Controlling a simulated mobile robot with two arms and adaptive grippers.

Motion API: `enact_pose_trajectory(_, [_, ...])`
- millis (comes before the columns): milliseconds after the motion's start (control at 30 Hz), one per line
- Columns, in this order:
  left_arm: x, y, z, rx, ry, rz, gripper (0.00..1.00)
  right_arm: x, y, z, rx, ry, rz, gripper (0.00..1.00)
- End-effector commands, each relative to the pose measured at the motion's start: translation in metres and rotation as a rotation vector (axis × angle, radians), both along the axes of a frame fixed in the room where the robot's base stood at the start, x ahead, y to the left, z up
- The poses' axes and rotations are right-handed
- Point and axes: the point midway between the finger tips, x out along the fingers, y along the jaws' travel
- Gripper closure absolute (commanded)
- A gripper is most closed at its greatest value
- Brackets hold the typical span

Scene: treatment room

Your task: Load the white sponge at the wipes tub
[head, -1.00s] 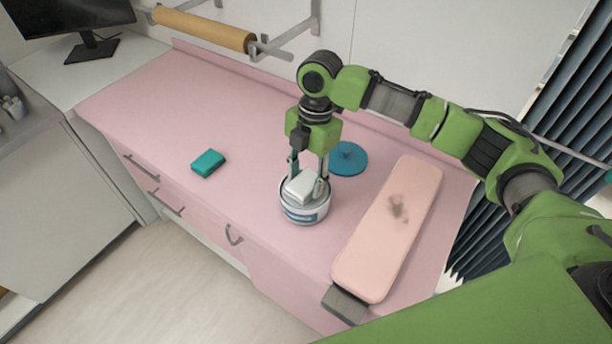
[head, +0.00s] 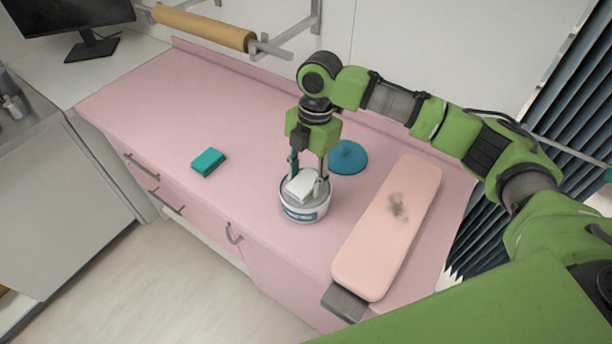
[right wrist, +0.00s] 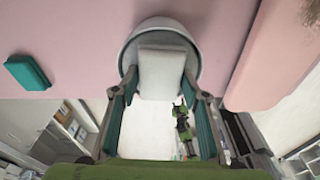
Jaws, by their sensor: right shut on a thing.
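The white sponge (head: 300,187) is a pale block at the mouth of the wipes tub (head: 305,213), a round white tub with a blue-teal label. My right gripper (head: 308,178) points down over the tub and is shut on the sponge. In the right wrist view the sponge (right wrist: 161,74) sits between the two fingers, in front of the tub's rim (right wrist: 160,24). I cannot tell whether the sponge touches the tub, and the tub's inside is mostly hidden. My left gripper is not in view.
A round blue disc (head: 348,157) lies behind the tub. A long pink pad (head: 385,240) with a dark stain lies to the right. A teal block (head: 208,161) lies to the left on the pink counter (head: 150,105), with clear room around it. A paper roll (head: 205,28) hangs behind.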

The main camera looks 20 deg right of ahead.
Motion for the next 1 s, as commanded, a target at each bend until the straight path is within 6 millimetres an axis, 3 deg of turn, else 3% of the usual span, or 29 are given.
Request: enact_pose_trajectory(1000, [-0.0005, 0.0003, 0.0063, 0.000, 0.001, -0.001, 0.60, -0.0004, 0.0003, -0.0011, 0.000, 0.001, 0.000, 0.76])
